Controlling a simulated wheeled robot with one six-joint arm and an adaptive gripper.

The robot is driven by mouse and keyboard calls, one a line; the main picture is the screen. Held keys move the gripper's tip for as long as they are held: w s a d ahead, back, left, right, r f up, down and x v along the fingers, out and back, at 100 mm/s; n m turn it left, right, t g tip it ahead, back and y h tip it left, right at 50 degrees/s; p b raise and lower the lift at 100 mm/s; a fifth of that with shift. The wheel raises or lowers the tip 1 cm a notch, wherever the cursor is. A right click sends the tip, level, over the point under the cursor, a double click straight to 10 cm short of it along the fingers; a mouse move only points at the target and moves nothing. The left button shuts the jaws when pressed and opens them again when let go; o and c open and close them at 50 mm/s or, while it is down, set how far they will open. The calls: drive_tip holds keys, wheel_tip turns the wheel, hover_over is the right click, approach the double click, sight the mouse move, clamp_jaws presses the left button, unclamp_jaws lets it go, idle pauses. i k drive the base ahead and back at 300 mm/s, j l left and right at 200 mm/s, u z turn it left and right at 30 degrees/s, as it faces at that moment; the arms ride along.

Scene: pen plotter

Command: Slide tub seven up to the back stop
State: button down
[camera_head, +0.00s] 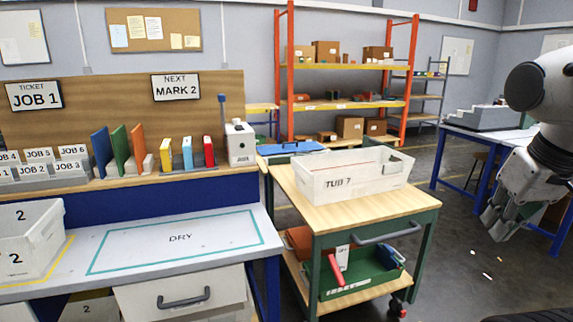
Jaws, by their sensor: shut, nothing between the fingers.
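Tub seven (354,184), a white open bin labelled "TUB 7", sits upright on the wooden top of a green cart (309,213). It lies toward the back half of the top, with bare wood in front of it. I cannot clearly make out a back stop; the tub's walls hide part of the cart's far edge. My gripper (497,222) hangs at the right of the head view, over the floor. It is shut and empty, apart from the tub and to its right.
The cart has a grey handle (388,231) and a lower shelf with a green bin (362,275). Open floor lies between the cart and a blue-framed table (473,142).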

sight(325, 178)
drive_tip(key=i+l+u, duration=0.1)
drive_tip(key=i, duration=0.35)
drive_tip(key=i+l, duration=0.3)
drive_tip(key=i, duration=0.15)
drive_tip(key=i+l+u, duration=0.15)
drive_tip(key=i, duration=0.35)
